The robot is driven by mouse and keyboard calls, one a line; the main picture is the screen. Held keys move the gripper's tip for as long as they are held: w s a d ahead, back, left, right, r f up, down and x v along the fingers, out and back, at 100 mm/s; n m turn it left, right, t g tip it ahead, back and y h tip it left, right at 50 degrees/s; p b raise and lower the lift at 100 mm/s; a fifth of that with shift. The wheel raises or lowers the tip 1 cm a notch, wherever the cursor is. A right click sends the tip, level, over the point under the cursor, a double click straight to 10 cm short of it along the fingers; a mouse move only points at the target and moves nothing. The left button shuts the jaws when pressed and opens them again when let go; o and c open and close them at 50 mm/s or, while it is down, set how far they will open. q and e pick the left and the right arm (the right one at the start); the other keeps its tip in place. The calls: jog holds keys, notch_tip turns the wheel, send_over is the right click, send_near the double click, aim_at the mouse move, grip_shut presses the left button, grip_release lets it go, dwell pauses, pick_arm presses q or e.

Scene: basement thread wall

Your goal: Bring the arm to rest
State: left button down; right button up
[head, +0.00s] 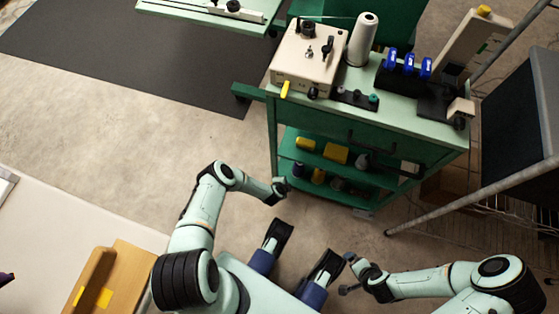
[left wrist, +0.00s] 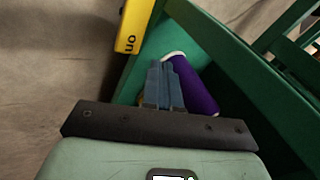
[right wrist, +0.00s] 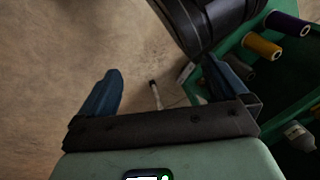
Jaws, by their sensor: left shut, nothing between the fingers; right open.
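My left gripper (head: 279,188) is at the left side of the green trolley (head: 273,135), by its lower shelves. In the left wrist view its blue fingers (left wrist: 164,84) are together with nothing held. A purple thread spool (left wrist: 194,86) lies on a green shelf just beyond the fingertips; I cannot tell if they touch. My right gripper (head: 347,273) is low in front of the trolley, at the right. In the right wrist view its fingers (right wrist: 166,88) are wide apart and empty.
A dark panel on a slanted metal frame (head: 440,212) stands right. A yellow block (left wrist: 135,24) is near the left fingers. Bare floor (head: 120,130) lies left.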

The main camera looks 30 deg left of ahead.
pick_arm(q)
jog(key=s+d+r+n+g+h, duration=0.1)
jog(key=s+d+r+n+h, duration=0.25)
jog(key=d+r+n, duration=0.45)
jog(key=s+a+r+n+g, duration=0.3)
jog(key=s+r+n, duration=0.5)
jog(key=s+r, duration=0.55)
jog(key=s+d+r+g+p, duration=0.2)
jog(key=s+r+p, duration=0.2)
jog(key=r+p, duration=0.5)
jog(key=s+d+r+g+h+p, duration=0.1)
jog(key=s+r+p, duration=0.3)
jog(key=r+p, duration=0.6)
jog(key=shift+s+d+r+g, duration=0.2)
jog(key=shift+d+r+g, duration=0.2)
jog(key=shift+d+r, duration=0.2)
pick_arm(e)
jog(key=s+a+r+g, duration=0.1)
jog(key=s+a+r, duration=0.2)
jog(key=r, duration=0.7)
jog(key=s+a+r+n+g+y, duration=0.1)
jog(key=s+a+r+g, duration=0.1)
jog(key=r, duration=0.8)
jog(key=shift+s+a+r+y, duration=0.25)
jog(key=shift+s+a, duration=0.2)
jog(key=shift+s, duration=0.25)
pick_arm(q)
jog(key=shift+f, duration=0.1)
pick_arm(e)
jog(key=shift+f, duration=0.1)
